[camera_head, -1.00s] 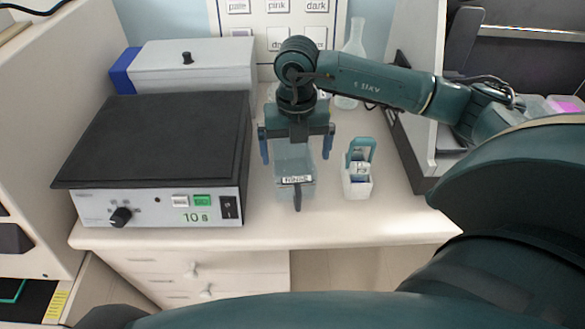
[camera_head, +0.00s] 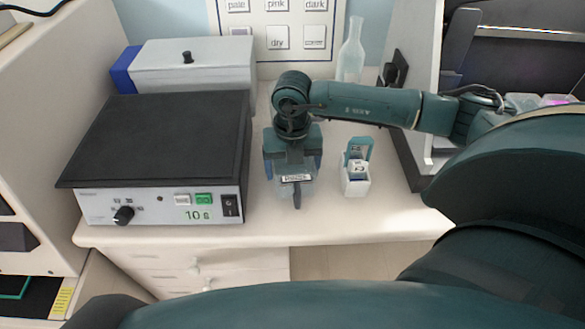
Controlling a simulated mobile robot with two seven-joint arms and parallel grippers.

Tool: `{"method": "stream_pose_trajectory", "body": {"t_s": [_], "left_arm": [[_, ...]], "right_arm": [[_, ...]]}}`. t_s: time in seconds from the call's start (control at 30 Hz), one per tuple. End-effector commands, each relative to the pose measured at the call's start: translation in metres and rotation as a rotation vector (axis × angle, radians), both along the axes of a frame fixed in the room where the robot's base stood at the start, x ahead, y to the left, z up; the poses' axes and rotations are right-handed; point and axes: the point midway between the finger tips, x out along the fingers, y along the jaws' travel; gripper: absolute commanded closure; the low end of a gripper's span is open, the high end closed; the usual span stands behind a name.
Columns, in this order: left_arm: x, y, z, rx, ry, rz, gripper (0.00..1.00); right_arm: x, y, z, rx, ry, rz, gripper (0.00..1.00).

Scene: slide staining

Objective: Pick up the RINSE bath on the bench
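The RINSE bath (camera_head: 297,190) is a small clear container with a white label on its front and a dark tab below the label. It stands on the bench (camera_head: 400,222), right of the grey-and-black device. My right gripper (camera_head: 293,170) points down over the bath from behind, with a blue-tipped finger on either side of it. The fingers look spread; whether they touch the walls cannot be seen. The gripper body hides most of the bath's top and back. My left gripper is not in view.
A small white slide holder (camera_head: 356,184) with a teal handle stands close right of the bath. A black-topped device (camera_head: 160,145) reading 10 s stands left. The bench's front right is clear.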

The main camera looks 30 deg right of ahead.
Motion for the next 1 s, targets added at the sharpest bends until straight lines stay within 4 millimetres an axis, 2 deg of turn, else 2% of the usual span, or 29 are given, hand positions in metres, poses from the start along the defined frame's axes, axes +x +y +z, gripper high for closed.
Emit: {"method": "stream_pose_trajectory", "body": {"t_s": [0.07,0.6,0.87,1.0], "left_arm": [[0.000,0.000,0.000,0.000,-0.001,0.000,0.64],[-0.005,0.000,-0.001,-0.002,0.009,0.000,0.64],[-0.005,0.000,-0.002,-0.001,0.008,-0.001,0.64],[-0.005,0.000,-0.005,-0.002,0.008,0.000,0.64]], "right_arm": [[0.000,0.000,0.000,0.000,0.000,0.000,0.26],[0.001,0.000,0.002,0.001,-0.004,0.000,0.69],[0.001,0.000,0.005,0.002,-0.005,-0.001,0.69],[0.002,0.000,0.021,0.002,-0.009,0.000,0.69]]}}
